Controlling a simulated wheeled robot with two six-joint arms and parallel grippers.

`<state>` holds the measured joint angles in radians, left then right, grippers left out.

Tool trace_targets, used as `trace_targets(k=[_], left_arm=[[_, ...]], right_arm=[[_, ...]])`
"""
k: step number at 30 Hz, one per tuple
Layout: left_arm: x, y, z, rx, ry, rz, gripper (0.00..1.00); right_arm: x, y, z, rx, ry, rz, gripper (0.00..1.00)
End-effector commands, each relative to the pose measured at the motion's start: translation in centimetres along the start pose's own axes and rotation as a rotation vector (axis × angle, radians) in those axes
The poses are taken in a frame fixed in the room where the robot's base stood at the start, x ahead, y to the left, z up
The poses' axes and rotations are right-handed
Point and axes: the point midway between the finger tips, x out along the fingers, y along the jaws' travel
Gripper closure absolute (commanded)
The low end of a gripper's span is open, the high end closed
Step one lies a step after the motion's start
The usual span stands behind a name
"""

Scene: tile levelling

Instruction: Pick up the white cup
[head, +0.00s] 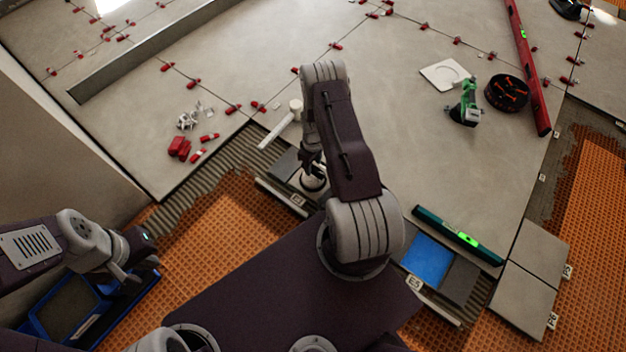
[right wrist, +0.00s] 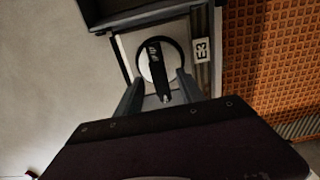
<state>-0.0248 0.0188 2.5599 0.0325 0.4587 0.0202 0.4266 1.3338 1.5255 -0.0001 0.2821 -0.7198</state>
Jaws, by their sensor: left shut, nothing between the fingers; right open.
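The white cup (right wrist: 147,68) is a round white suction disc with a dark rim and a black handle bar across its top. It also shows in the head view (head: 312,183), partly hidden under my right arm, on a grey tile piece. My right gripper (right wrist: 160,96) is open, with its two fingers pointing at the near side of the cup and the handle end between them. I cannot tell whether they touch it. In the head view my right gripper (head: 311,163) is just above the cup. My left gripper (head: 122,273) is shut and empty at the lower left.
A label E3 (right wrist: 202,50) sits beside the cup. A white mallet (head: 281,124) and red clips (head: 180,148) lie to the left. A blue tray (head: 92,318) is under my left gripper. A green level (head: 458,235) lies at right. Open floor tiles spread beyond.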

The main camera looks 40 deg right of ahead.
Motion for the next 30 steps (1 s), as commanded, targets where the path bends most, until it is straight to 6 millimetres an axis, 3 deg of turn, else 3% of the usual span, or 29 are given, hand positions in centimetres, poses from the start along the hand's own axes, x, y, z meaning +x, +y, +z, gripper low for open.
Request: trace_targets(k=[1,3,10,15,24,30], left_arm=[[1.9,0.0,0.2,0.000,0.000,0.000,1.00],[2.4,-0.1,0.3,0.000,-0.001,0.000,1.00],[2.0,0.0,0.2,0.000,0.000,0.000,1.00],[2.0,0.0,0.2,0.000,0.000,0.000,1.00],[1.7,0.0,0.2,0.000,0.000,0.000,1.00],[-1.8,0.0,-0.2,0.000,0.000,0.000,1.00]], right_arm=[[2.0,0.0,0.0,0.000,-0.001,0.000,0.55],[2.9,0.0,0.0,0.000,0.000,0.000,0.55],[2.6,0.0,0.0,0.000,0.000,0.000,0.57],[2.6,0.0,0.0,0.000,0.000,0.000,1.00],[2.1,0.1,0.0,0.000,0.001,0.001,1.00],[-2.7,0.1,-0.1,0.000,0.002,0.001,1.00]])
